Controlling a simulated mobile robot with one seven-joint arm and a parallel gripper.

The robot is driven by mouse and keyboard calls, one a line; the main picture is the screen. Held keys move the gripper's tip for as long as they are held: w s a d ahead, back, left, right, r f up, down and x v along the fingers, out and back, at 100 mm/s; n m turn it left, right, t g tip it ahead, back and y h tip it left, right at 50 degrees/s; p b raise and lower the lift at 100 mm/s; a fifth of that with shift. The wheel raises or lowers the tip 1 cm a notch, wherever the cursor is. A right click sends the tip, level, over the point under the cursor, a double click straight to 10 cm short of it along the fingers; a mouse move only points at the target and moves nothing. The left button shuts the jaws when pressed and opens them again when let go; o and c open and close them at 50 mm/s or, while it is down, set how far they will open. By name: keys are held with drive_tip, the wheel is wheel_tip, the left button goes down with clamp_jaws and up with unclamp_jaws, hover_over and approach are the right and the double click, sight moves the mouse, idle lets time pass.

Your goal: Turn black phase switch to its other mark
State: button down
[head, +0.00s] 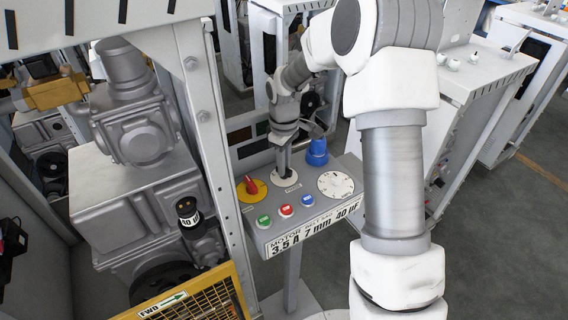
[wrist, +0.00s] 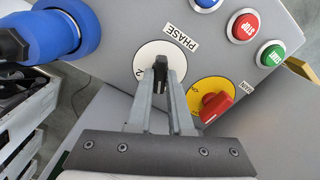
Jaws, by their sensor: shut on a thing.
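The black phase switch (wrist: 160,66) sits on a white round dial (wrist: 176,52) beside the PHASE label on a grey control panel. In the wrist view the mark "2" shows at the dial's left edge; any other mark is hidden. My gripper (wrist: 160,82) is shut on the switch, one finger on each side of its handle. In the head view my gripper (head: 284,166) comes down onto the same dial (head: 285,178), and its fingers hide most of the switch.
A red rotary switch on a yellow plate (head: 245,195) is close beside the dial. A blue connector (head: 317,153) stands behind it. Green, red and blue push buttons (head: 285,211) line the panel's front, with a white scale dial (head: 336,185) at right.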

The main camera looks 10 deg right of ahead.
drive_tip(key=shift+w+r+n, duration=0.1)
drive_tip(key=shift+n, duration=1.5)
drive_tip(key=c, duration=0.8)
unclamp_jaws()
wheel_tip(320, 180, up, 17)
drive_tip(key=shift+r, duration=0.2)
